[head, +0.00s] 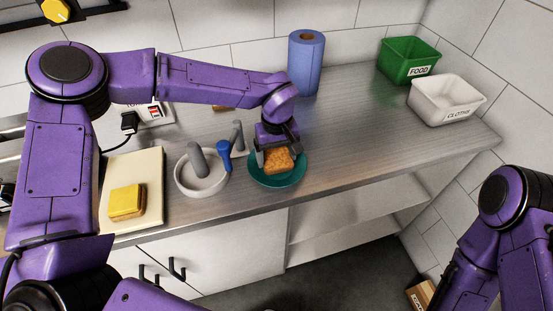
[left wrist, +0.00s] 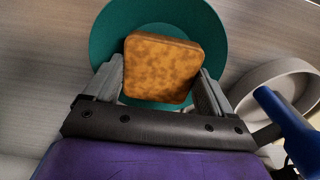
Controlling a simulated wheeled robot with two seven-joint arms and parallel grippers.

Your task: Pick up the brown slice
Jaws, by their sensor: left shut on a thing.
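The brown slice (head: 279,160) is a toasted, square piece of bread with a mottled top, over the teal plate (head: 290,181) on the counter. In the left wrist view the slice (left wrist: 161,68) sits between the two grey fingers, with the plate (left wrist: 108,40) behind it. My left gripper (head: 276,154) is shut on the slice from its sides. Whether the slice touches the plate cannot be told. My right arm shows at the lower right of the head view, but its gripper is out of the picture.
A yellow-topped stack (head: 127,202) lies on a pale board (head: 154,164). A blue roll (head: 305,62), green FOOD bin (head: 408,62) and white CLOTHS bin (head: 444,101) stand behind.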

